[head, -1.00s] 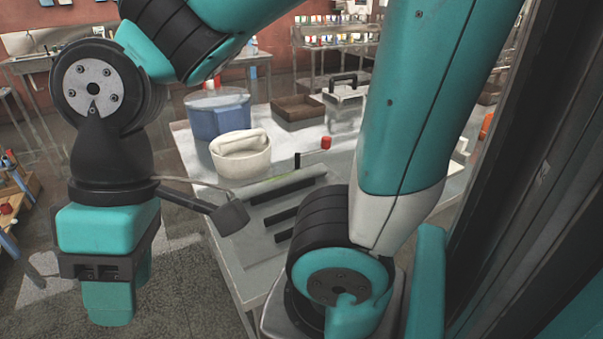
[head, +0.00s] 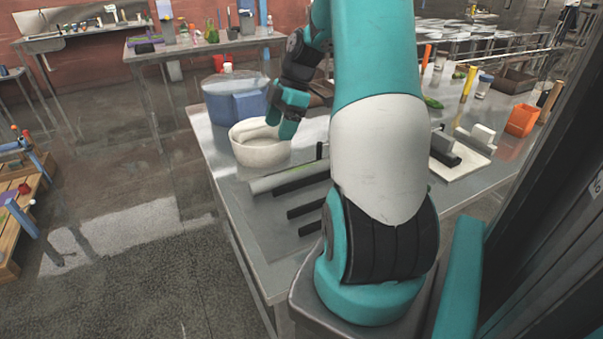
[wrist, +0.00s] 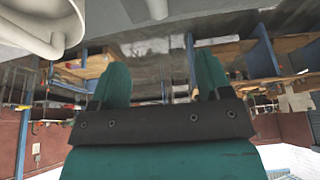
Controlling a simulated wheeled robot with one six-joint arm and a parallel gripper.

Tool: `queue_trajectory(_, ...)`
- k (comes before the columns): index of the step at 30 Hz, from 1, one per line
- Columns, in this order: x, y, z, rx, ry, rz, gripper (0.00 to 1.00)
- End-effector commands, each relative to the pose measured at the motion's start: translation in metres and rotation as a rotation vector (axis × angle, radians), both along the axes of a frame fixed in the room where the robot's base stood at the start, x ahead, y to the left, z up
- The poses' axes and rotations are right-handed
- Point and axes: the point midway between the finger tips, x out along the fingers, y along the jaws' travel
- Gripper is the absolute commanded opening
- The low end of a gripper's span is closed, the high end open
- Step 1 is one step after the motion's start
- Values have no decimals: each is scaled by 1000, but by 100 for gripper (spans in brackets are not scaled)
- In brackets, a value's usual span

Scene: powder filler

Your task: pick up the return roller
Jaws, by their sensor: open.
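A long pale grey cylinder, which looks like the return roller (head: 276,180), lies on the steel table in the head view, beside a black bar. Its right end is hidden behind my arm. My gripper (head: 290,122) hangs above the table by the right rim of the cream bowl, beyond the roller and apart from it. In the wrist view my gripper (wrist: 163,78) shows two teal fingers spread apart with nothing between them.
The cream bowl (head: 258,152) and a blue tub (head: 234,107) stand behind the roller. Black bars (head: 306,210) lie in front of it. A white board (head: 462,158) with blocks and an orange bin (head: 522,120) are at the right. The table's near left corner is bare.

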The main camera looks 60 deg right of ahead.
Motion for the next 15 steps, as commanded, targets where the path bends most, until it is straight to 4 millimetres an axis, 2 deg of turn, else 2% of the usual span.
queue_trajectory(3, -1, -3, -13, 2, -5, 8, 71)
queue_trajectory(15, 16, 26, -91, 1, -2, 9, 71)
